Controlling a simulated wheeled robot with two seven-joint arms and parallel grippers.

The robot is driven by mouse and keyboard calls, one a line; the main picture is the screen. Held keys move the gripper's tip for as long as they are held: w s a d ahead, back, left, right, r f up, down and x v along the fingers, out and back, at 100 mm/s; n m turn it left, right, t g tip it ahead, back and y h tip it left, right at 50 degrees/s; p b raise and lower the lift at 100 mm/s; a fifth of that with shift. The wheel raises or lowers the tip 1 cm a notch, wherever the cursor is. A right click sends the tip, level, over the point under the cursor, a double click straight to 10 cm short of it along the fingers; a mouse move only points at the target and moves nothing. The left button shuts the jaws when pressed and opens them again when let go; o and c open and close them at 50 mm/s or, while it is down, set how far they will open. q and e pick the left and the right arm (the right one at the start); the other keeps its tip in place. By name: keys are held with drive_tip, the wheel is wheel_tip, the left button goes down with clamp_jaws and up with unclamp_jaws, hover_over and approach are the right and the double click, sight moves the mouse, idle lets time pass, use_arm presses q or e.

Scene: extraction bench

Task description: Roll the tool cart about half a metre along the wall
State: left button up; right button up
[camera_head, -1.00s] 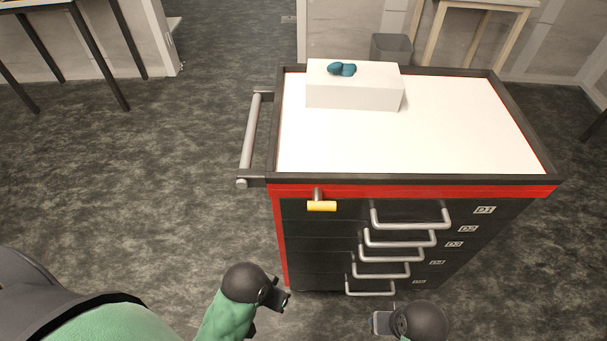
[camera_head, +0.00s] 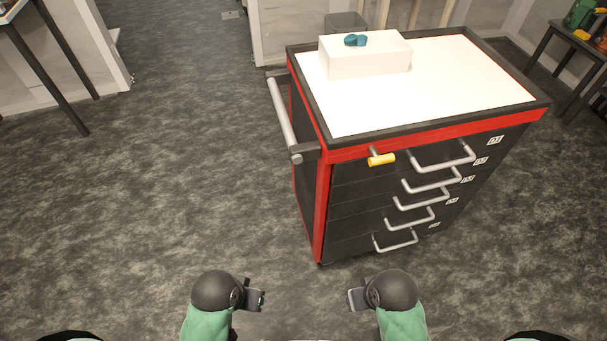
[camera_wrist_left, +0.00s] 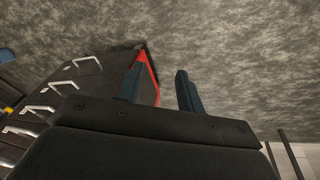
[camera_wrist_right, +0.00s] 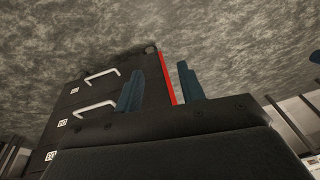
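The tool cart (camera_head: 308,205) stands ahead of me, right of centre in the head view, black with red edges, a white top and several silver drawer handles. Its push handle (camera_head: 283,115), a grey bar, runs along its left side. A yellow-tipped lever (camera_head: 382,160) sticks out at the upper left of the drawer front. My left gripper (camera_head: 258,296) and my right gripper (camera_head: 353,299) are low in front of the cart, apart from it. Both are empty, with fingers spread in the left wrist view (camera_wrist_left: 158,90) and right wrist view (camera_wrist_right: 160,88).
A white box (camera_head: 365,60) with a small blue object (camera_head: 356,40) on it rests on the cart top. A grey bin (camera_head: 346,22) stands behind. Tables are at far left (camera_head: 45,70) and far right (camera_head: 560,50). The floor (camera_head: 170,180) left of the cart is clear.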

use_arm(q)
drive_tip(key=shift+a, duration=0.25)
drive_tip(key=shift+o, duration=0.2)
drive_tip(key=shift+s+f, duration=0.1)
